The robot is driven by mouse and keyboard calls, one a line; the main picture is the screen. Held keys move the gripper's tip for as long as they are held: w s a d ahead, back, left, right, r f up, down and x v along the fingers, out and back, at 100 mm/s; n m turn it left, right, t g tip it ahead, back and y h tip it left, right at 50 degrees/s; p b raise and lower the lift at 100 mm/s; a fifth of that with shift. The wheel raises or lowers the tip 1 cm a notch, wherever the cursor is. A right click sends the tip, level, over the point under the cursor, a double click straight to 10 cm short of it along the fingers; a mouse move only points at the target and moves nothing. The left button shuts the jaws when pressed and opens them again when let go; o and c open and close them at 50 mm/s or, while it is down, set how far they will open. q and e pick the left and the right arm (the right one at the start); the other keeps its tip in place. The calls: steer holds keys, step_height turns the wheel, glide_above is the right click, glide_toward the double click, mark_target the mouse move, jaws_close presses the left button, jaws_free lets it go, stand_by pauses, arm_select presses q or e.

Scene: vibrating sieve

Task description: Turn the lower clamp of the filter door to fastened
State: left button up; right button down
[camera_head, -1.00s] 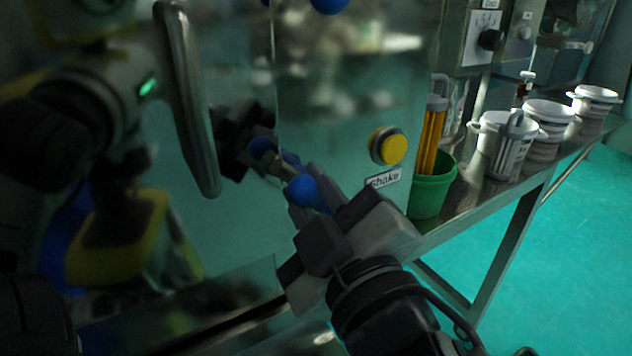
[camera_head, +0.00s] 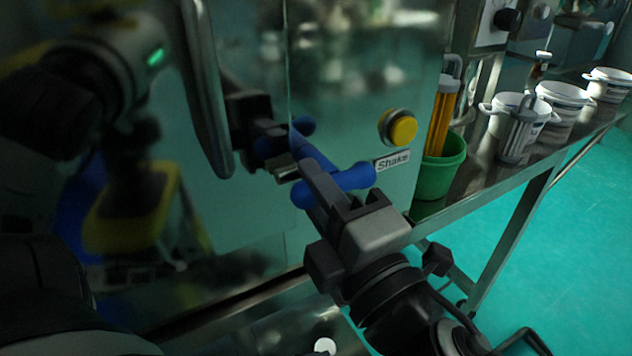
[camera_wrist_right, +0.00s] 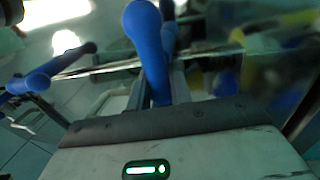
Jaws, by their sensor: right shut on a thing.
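The lower clamp (camera_head: 280,166) of the filter door sits at the door's edge, below right of the long grey door handle (camera_head: 207,95). Its blue handle (camera_head: 350,180) points right in the head view, a little below the "Shake" label. My right gripper (camera_head: 312,172) is shut on the blue handle, its fingers partly covering it. The right wrist view shows the blue handle (camera_wrist_right: 150,45) rising from between the fingers (camera_wrist_right: 163,85). My left gripper does not show; only dark parts of my left arm fill the lower left corner.
The glossy filter door (camera_head: 250,225) reflects my body. A yellow button (camera_head: 402,129) is right of the clamp. A green cup (camera_head: 437,170) with orange tubes and several white buckets (camera_head: 510,125) stand on the metal table at right. Another blue bar (camera_wrist_right: 35,80) shows in the right wrist view.

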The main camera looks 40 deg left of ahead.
steer(key=shift+n, duration=0.3)
steer(key=c, duration=1.3)
jaws_free()
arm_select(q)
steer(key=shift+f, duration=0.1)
arm_select(e)
steer(key=shift+d+f, duration=0.1)
steer(key=shift+s+d+f, duration=0.1)
steer(key=shift+s+d, duration=0.05)
steer(key=shift+d, duration=0.2)
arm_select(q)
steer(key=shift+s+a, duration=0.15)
arm_select(e)
steer(key=v, duration=1.5)
